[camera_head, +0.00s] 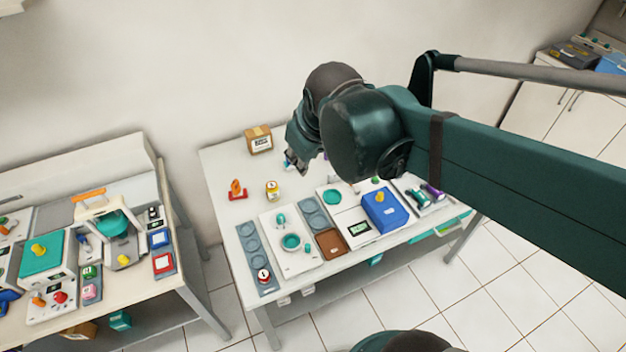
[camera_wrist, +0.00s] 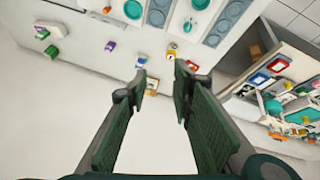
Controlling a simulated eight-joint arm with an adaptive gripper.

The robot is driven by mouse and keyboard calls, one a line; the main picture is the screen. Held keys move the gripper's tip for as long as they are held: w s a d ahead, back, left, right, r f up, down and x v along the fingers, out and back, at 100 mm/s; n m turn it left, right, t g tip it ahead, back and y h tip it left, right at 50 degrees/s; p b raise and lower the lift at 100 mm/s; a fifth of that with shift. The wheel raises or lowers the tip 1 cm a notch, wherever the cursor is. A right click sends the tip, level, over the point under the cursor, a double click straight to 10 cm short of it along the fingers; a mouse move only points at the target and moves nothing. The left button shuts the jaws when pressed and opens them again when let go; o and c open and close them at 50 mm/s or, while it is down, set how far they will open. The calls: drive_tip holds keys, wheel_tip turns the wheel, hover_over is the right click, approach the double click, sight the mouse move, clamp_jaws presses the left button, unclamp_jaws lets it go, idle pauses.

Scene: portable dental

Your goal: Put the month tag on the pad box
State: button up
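A cardboard box with a white printed label (camera_head: 259,143), which may be the pad box, stands at the back left of the right-hand table. It also shows between my fingertips in the wrist view (camera_wrist: 152,88), farther off. I cannot tell for sure which small item is the month tag; a small purple item (camera_wrist: 110,45) lies on the tabletop in the wrist view. My gripper (camera_wrist: 161,77) is open with nothing between its fingers. In the head view my gripper (camera_head: 292,164) hangs above the back of this table, right of the box; my arm hides part of the tabletop.
An orange item on a red base (camera_head: 236,190) and a yellow-and-white jar (camera_head: 271,190) stand in front of the box. Trays, a white device and a blue box (camera_head: 385,210) line the table's front. Green items (camera_wrist: 42,33) lie farther off. A second cluttered table stands left, across a gap.

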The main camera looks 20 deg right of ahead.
drive_tip(key=s+a+f+m+t, duration=0.1)
drive_tip(key=s+m, duration=0.2)
drive_tip(key=s, duration=0.4)
drive_tip(key=shift+f+y, duration=0.3)
drive_tip(key=shift+f, duration=0.1)
